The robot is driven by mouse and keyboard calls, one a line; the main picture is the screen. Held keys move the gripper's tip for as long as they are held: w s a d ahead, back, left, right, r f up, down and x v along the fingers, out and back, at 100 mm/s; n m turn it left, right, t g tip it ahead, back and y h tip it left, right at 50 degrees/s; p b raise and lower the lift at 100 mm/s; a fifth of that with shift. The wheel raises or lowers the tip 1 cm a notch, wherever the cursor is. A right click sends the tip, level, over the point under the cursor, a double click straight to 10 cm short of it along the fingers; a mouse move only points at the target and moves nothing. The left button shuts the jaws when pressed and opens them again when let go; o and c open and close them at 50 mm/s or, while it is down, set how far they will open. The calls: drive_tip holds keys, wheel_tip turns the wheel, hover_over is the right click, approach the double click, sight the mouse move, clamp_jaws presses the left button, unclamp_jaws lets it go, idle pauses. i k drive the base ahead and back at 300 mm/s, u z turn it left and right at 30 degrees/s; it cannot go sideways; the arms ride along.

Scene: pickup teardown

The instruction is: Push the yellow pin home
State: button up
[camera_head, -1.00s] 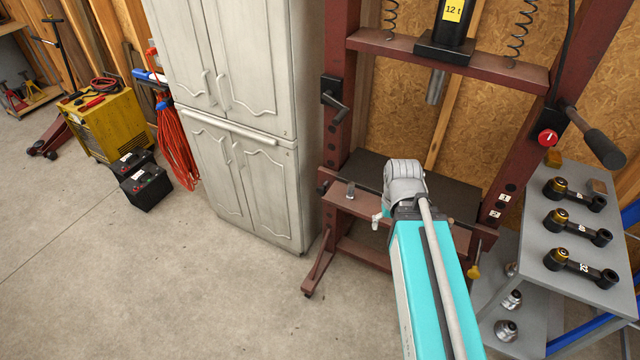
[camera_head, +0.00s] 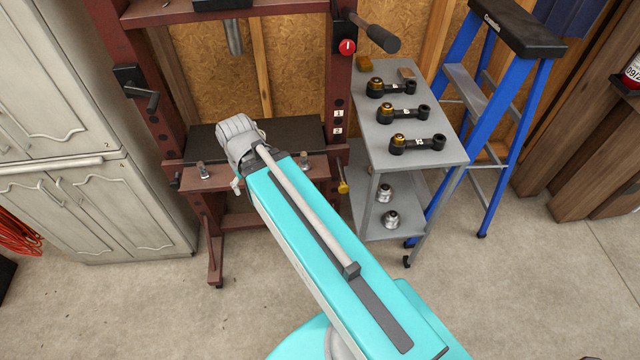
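The yellow pin (camera_head: 343,187) shows as a small yellow handle at the lower right post of the dark red shop press (camera_head: 342,85), beside the press bed. How deep it sits cannot be told at this size. My teal arm reaches up and left across the view to the press bed (camera_head: 290,140). Its grey wrist is in front of the bed's left part, left of the yellow pin and apart from it. My gripper is hidden behind or below the wrist, so its fingers do not show.
A grey cart (camera_head: 437,158) right of the press holds several black arms with brass-coloured bushings. A blue stepladder (camera_head: 487,178) stands behind it. Black crank handles (camera_head: 376,32) stick out from the press. A pale cabinet (camera_head: 130,215) stands left.

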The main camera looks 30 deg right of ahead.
sight(343, 188)
drive_tip(key=z, duration=0.65)
drive_tip(key=k, duration=1.05)
drive_tip(key=z, duration=0.2)
